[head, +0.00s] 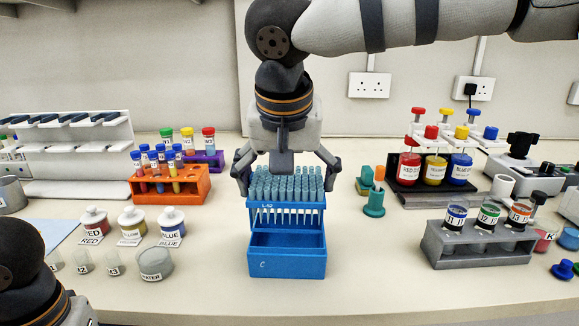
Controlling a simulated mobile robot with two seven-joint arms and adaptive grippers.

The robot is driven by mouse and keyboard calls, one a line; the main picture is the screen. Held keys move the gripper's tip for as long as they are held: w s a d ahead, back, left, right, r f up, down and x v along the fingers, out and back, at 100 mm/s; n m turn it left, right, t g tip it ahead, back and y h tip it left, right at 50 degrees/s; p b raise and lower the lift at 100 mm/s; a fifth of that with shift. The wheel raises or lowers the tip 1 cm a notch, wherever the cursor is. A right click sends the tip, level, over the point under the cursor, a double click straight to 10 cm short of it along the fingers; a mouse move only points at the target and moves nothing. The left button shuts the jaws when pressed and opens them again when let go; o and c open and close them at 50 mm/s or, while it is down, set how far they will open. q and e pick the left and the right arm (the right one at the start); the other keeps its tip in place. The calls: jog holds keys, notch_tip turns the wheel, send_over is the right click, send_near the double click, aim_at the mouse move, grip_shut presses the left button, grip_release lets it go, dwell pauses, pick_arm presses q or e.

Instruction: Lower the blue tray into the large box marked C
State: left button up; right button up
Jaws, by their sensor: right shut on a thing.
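The blue tray (266,203) is filled with upright teal pipette tips, and their pale lower ends hang below its front edge. My right gripper (286,183) reaches down from above with one finger at each side of the tray and is shut on it. The large blue box marked C (287,266) stands on the bench with its open top visible in front of and below the tray. The tray appears level, over the rear part of the box. Whether it touches the box is hard to tell. My left arm shows at the bottom left corner; its gripper is out of view.
An orange tube rack (170,190) and labelled jars (132,224) stand left of the box. A teal pipette stand (374,204) and a grey vial rack (476,247) stand to the right. The bench in front of the box is clear.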

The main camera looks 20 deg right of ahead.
aim_at(288, 216)
jog(key=shift+f, duration=0.8)
jog(key=shift+f, duration=0.3)
jog(key=shift+f, duration=0.95)
jog(key=shift+f, duration=0.15)
jog(key=shift+f, duration=0.95)
jog(key=o, duration=0.9)
